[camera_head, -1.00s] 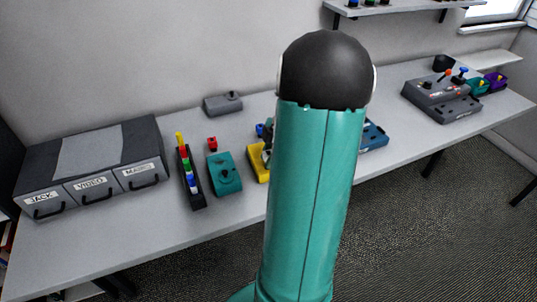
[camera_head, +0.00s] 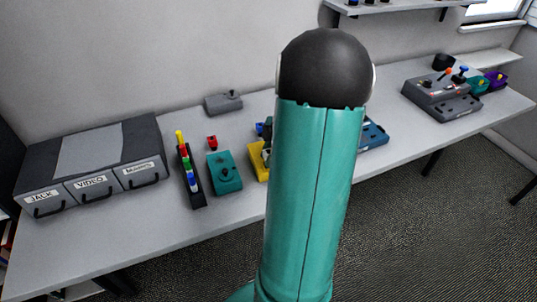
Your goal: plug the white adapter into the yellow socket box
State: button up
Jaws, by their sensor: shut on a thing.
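The yellow socket box (camera_head: 257,166) stands on the table, right of the teal box. Only its left part shows, because my own teal arm link covers the rest. Small dark and pale parts show at the box's upper edge beside my arm; I cannot tell what they are. I cannot make out the white adapter. My gripper is hidden behind my arm, so its hold and its distance from the box do not show.
A teal box (camera_head: 225,173), a red plug (camera_head: 212,142) and a dark strip with coloured plugs (camera_head: 191,178) stand left of the yellow box. A grey drawer unit (camera_head: 88,160) fills the left. A blue box (camera_head: 374,134) and grey console (camera_head: 441,98) are right.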

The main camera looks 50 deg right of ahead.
jog(key=shift+f, duration=0.6)
